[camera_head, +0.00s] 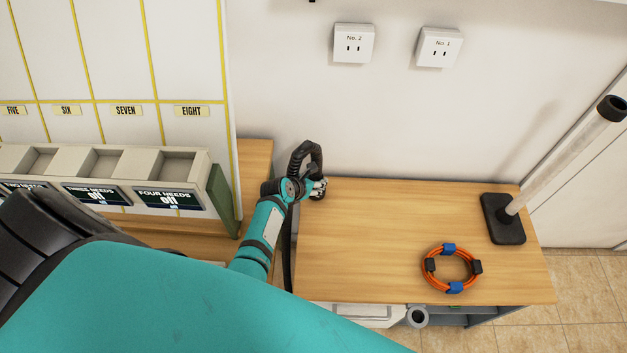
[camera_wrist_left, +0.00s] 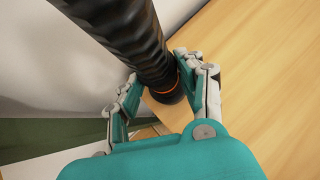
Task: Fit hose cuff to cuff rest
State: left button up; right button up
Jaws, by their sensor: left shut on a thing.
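The black ribbed hose (camera_head: 306,152) loops up over my left gripper (camera_head: 318,188) at the back left of the wooden bench. In the left wrist view, the hose (camera_wrist_left: 125,35) ends in a smooth black cuff (camera_wrist_left: 170,93) with a thin orange ring. My left gripper (camera_wrist_left: 163,98) is shut around the hose end there, and its fingers hide part of the cuff. A grey round ring-like fitting (camera_head: 417,317) shows at the bench's front edge; I cannot tell for sure whether it is the cuff rest. My right gripper is not in view.
An orange cable coil (camera_head: 450,268) lies on the bench top (camera_head: 375,235). A pale post (camera_head: 560,160) leans from a black base (camera_head: 503,219) at the right. Open bins (camera_head: 105,163) stand left. The bench's middle is clear.

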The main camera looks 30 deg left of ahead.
pick_arm(q)
jog(key=shift+f, duration=0.6)
dwell(0.8)
jog(key=o, duration=1.2)
